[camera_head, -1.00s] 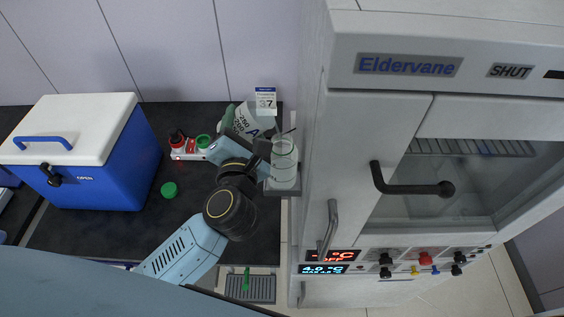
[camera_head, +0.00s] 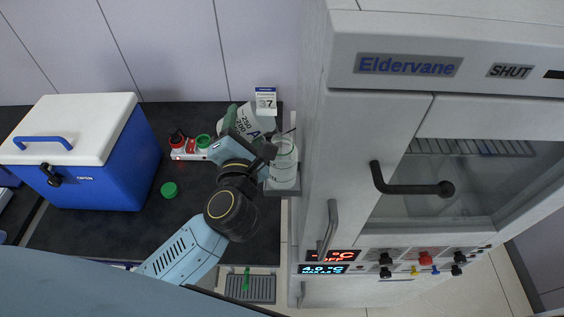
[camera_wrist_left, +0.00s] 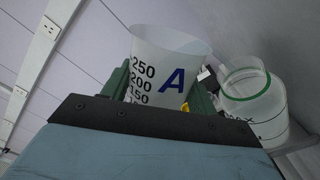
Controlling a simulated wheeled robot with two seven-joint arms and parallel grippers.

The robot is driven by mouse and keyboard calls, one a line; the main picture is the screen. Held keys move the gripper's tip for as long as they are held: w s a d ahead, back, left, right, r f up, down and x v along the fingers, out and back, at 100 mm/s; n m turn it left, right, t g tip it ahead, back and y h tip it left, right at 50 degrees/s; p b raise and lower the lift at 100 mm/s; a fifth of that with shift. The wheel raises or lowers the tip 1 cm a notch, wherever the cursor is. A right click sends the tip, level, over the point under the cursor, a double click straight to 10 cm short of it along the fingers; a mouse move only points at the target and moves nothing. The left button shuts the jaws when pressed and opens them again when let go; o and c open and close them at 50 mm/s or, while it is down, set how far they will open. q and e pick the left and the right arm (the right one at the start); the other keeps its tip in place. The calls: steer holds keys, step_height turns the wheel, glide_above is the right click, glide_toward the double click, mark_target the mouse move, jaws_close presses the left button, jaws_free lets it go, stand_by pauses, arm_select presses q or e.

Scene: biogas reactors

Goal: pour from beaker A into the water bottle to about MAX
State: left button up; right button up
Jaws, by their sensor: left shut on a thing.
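Beaker A (camera_head: 256,116), a translucent white beaker with a blue A and black volume marks, is in my left gripper (camera_head: 248,127). In the left wrist view the beaker (camera_wrist_left: 165,65) sits between the green fingers of the gripper (camera_wrist_left: 158,92), which are shut on it. The water bottle (camera_head: 284,166), clear with a green rim, stands on a small grey ledge just right of the gripper. In the left wrist view the bottle (camera_wrist_left: 262,108) is right of the beaker, with its MAX mark partly visible. No stream shows between them. The liquid levels are unclear. My right gripper is out of view.
A blue cooler (camera_head: 110,160) with a white lid is at left. A rack with red and green caps (camera_head: 190,148) and a loose green cap (camera_head: 169,190) are on the dark counter (camera_head: 110,235). A calendar marked 37 (camera_head: 266,101) is behind. The Eldervane cabinet (camera_head: 345,150) closes off the right.

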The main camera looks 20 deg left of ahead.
arm_select(q)
steer(key=shift+d+r+m, duration=0.1)
steer(key=shift+r+m, duration=0.35)
steer(key=shift+m, duration=0.65)
stand_by(0.7)
steer(key=shift+f+m, duration=0.1)
steer(key=shift+m, duration=0.2)
steer(key=shift+w+d+r+m, duration=0.15)
steer(key=shift+r+m, duration=0.25)
steer(key=shift+m, duration=0.4)
stand_by(1.0)
steer(key=shift+f, duration=0.2)
stand_by(0.8)
steer(key=shift+d+r+m, duration=0.15)
steer(key=shift+r+m, duration=0.1)
steer(key=shift+m, duration=0.25)
stand_by(1.4)
